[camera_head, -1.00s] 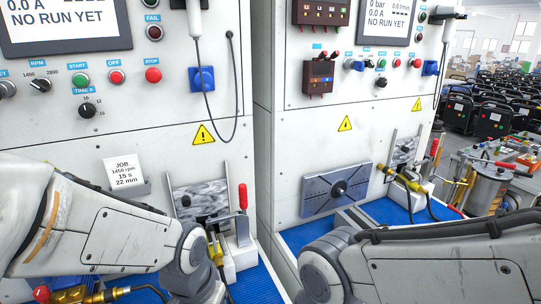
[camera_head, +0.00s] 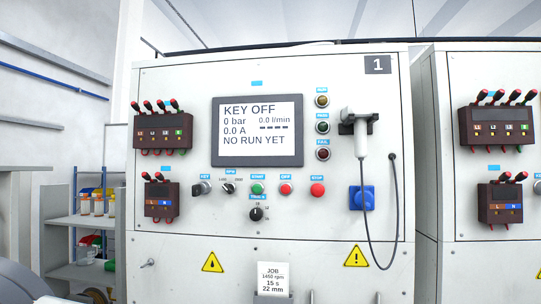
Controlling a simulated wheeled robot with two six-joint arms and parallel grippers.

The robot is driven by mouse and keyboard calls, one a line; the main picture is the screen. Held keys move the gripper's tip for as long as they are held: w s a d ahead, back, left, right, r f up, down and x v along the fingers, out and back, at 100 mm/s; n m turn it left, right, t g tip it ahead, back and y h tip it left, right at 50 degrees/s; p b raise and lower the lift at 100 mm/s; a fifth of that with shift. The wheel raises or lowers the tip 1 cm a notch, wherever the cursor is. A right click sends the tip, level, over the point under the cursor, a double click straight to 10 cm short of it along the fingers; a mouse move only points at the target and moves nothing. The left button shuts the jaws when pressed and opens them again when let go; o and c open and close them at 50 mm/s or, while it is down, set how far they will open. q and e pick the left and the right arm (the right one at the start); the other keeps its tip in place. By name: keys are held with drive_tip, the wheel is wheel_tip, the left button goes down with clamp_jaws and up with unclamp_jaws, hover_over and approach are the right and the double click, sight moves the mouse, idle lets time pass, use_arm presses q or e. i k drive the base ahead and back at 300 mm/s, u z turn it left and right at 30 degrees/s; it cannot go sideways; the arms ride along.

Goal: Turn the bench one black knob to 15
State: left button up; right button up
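Bench one's front panel (camera_head: 340,225), marked with a 1 plate (camera_head: 377,65), faces me. Its black knob (camera_head: 257,214) sits under the blue TIME S label, below the START button. Small numbers surround the knob, but they and its pointer setting are too small to read surely. The screen (camera_head: 257,130) reads KEY OFF, 0 bar, NO RUN YET. The job card (camera_head: 272,279) below reads 1450 rpm, 15 s, 22 mm. Neither of my grippers is in view.
The KEY switch (camera_head: 201,188), RPM knob (camera_head: 229,187), START (camera_head: 257,188), OFF (camera_head: 286,188) and STOP (camera_head: 317,189) buttons line up above the knob. A handset (camera_head: 360,139) hangs at right, its cable looping down. A second bench (camera_head: 457,225) stands right.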

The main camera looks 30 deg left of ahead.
sight(256, 214)
drive_tip(key=u, duration=0.55)
drive_tip(key=k, duration=1.3)
drive_tip(key=z, duration=0.2)
drive_tip(key=i, duration=1.7)
drive_tip(key=u, duration=0.45)
